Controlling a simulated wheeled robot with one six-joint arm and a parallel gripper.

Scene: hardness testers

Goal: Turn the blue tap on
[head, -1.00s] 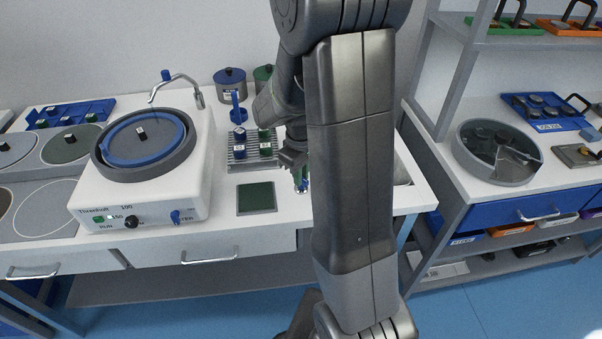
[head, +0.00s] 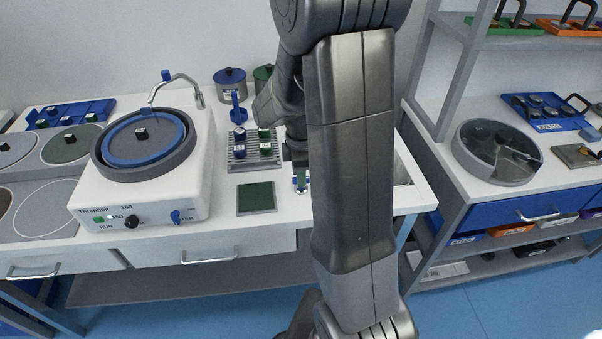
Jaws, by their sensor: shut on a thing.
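A white polishing machine (head: 150,190) stands on the bench at the left. A curved metal spout (head: 180,78) with a blue top (head: 166,75) rises behind the machine's bowl (head: 103,150). My gripper (head: 300,172) points down over the bench, well right of the machine and away from both blue parts. It is shut on a small green-and-white piece (head: 301,184). My arm hides much of the gripper, so the fingers show poorly.
A dark green pad (head: 257,198) lies between the machine and my gripper. Behind it, a slotted rack (head: 236,165) holds blue and green pieces. Lidded jars (head: 230,88) stand at the back. A shelf unit (head: 455,200) with a round tray is at the right.

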